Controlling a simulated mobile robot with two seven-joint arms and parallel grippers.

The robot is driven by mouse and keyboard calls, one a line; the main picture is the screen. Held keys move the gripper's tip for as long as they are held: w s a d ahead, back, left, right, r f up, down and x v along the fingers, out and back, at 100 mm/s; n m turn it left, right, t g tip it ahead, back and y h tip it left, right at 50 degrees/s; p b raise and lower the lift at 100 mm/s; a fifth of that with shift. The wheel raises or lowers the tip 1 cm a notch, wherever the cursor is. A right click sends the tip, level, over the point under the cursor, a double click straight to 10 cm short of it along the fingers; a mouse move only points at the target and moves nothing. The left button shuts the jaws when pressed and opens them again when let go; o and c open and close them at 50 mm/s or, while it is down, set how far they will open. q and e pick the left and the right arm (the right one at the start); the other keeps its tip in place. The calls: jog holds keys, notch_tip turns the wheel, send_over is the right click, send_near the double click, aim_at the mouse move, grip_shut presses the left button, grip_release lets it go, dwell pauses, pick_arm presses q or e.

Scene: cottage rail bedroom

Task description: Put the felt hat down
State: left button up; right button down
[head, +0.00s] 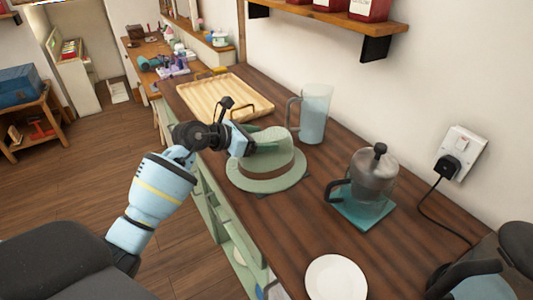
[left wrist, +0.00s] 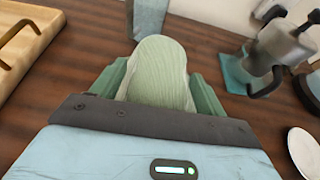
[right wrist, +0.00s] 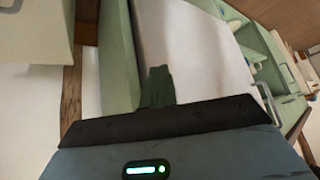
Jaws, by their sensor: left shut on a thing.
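The pale green felt hat (head: 268,182) is upright, brim down, at the wooden counter, left of the moka-type coffee pot. I cannot tell whether its brim touches the wood or hovers just above it. My left gripper (head: 262,147) is shut on the hat's crown. In the left wrist view the crown of the hat (left wrist: 160,70) stands between the two green fingers, and its brim is hidden. My right gripper (right wrist: 157,88) shows in the right wrist view with its fingers together, holding nothing visible, in front of pale green cabinet parts.
The counter (head: 312,222) also holds a wooden tray (head: 215,92), a glass pitcher (head: 314,115) behind the hat, a coffee pot (head: 374,175) on a teal mat (head: 360,207), and a white plate (head: 336,278). Bare wood lies between hat and plate. A shelf (head: 335,18) hangs above.

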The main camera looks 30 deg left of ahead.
pick_arm(q)
jog(key=shift+r, duration=0.75)
notch_tip(320, 180, up, 2)
jog(key=shift+r, duration=0.1)
jog(key=s+a, duration=0.1)
jog(key=s, duration=0.3)
jog(key=s+a+b, duration=0.1)
jog(key=s, duration=0.4)
jog(key=s+a+r+b, duration=0.1)
jog(key=s, duration=0.4)
jog(key=shift+s, duration=0.2)
jog(key=shift+s+a+r, duration=0.15)
jog(key=shift+s, duration=0.5)
